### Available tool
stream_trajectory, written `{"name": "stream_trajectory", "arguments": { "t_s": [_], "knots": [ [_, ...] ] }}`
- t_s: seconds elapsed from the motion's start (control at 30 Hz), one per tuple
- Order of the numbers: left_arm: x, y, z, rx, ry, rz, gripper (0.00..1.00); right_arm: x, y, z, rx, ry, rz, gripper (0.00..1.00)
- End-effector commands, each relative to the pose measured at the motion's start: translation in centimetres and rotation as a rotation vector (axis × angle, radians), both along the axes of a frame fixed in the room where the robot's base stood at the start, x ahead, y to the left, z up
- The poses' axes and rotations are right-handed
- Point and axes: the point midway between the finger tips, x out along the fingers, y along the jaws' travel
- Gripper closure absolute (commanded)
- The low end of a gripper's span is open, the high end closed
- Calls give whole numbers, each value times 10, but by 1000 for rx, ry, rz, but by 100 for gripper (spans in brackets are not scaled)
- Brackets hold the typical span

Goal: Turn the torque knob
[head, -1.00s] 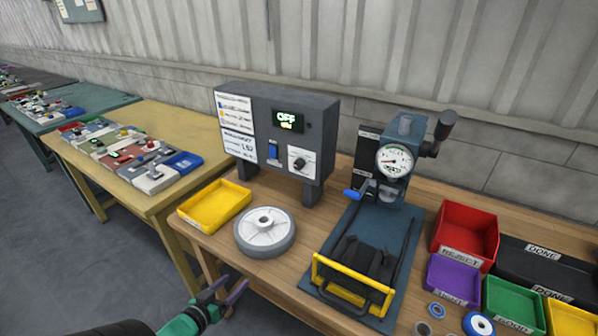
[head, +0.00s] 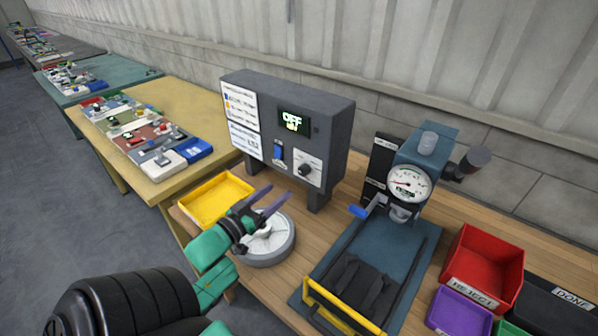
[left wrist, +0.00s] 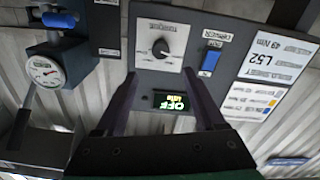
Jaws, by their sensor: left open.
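The torque knob (head: 305,169) is a dark round knob on a white plate at the lower right of the grey control box (head: 328,128). It also shows in the left wrist view (left wrist: 161,47), upside down, with its pointer visible. The box's display (head: 294,122) reads OFF, and a blue switch (head: 278,151) sits left of the knob. My left gripper (head: 269,201) is open and empty, above the white wheel and short of the box front. In the left wrist view its fingers (left wrist: 166,88) point toward the panel, with the knob beyond the tips. My right gripper is not in view.
A yellow tray (head: 218,200) and a white wheel (head: 283,240) stand in front of the box. A press with a gauge (head: 408,184) and a blue lever stands to the right. Red (head: 482,262) and purple (head: 461,312) bins are farther right.

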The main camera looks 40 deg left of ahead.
Motion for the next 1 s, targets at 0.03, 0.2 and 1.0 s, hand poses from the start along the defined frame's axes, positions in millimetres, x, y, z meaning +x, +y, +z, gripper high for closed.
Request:
{"name": "stream_trajectory", "arguments": {
  "t_s": [0.03, 0.2, 1.0],
  "knots": [
    [15, 0, 6, 2, -7, -3, 29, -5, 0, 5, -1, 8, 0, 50],
    [60, 1, 5, 1, -5, -1, 29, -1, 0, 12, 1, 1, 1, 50],
    [95, 2, 1, 1, 0, 0, 100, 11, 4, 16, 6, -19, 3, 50]
  ]
}}
